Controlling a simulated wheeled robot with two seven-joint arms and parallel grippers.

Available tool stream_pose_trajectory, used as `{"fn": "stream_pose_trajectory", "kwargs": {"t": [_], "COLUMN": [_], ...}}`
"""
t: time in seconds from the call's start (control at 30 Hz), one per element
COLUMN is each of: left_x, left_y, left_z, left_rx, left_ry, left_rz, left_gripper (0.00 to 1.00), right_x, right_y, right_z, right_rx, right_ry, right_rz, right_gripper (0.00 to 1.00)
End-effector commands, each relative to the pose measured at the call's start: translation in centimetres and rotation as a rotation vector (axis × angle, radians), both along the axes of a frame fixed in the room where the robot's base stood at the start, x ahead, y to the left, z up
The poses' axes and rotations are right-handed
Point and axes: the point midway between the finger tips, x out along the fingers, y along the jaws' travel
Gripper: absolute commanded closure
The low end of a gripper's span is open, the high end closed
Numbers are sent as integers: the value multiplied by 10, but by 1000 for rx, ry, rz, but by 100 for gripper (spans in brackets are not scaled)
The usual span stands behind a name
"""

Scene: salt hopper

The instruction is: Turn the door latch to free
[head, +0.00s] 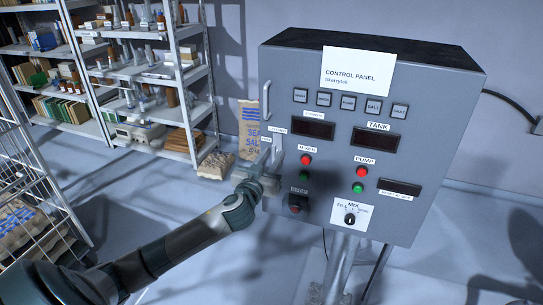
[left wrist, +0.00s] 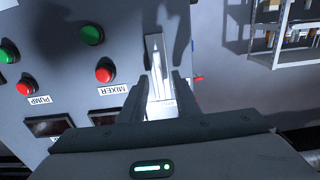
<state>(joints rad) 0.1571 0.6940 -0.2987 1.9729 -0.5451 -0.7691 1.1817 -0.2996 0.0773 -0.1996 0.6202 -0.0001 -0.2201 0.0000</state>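The grey control panel box (head: 300,215) stands at the right in the head view. The door latch is a pale metal lever at the box's left edge, partly hidden by my left gripper (head: 266,160) in the head view. In the left wrist view the latch (left wrist: 156,60) runs nearly upright in the picture, between the two dark fingers of my left gripper (left wrist: 162,85). The fingers are apart, one on each side of the lever, with some gap showing. I cannot tell whether either finger touches it. Small labels sit near the latch. My right gripper is not in view.
The panel face carries a mixer red button (head: 305,160), a pump red button (head: 362,172), green buttons and a mix knob (head: 350,219). A door handle (head: 266,100) is above the latch. Shelves (head: 150,75) and paper sacks stand behind at left.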

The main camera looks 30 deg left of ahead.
Motion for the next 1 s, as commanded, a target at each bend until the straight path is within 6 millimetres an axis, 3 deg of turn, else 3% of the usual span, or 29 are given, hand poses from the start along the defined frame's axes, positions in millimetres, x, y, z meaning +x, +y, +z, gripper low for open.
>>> {"fn": "stream_pose_trajectory", "kwargs": {"t": [0.13,0.27,0.67,1.0], "left_x": [0,0,0,0], "left_y": [0,0,0,-1], "left_z": [0,0,0,0], "left_rx": [0,0,21,169], "left_ry": [0,0,5,41], "left_rz": [0,0,1,2], "left_gripper": [71,100,100,100], "right_x": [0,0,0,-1], "right_y": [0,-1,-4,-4], "right_z": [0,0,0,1], "right_rx": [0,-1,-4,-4], "right_ry": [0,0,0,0], "right_rz": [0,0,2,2], "right_gripper": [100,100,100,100]}}
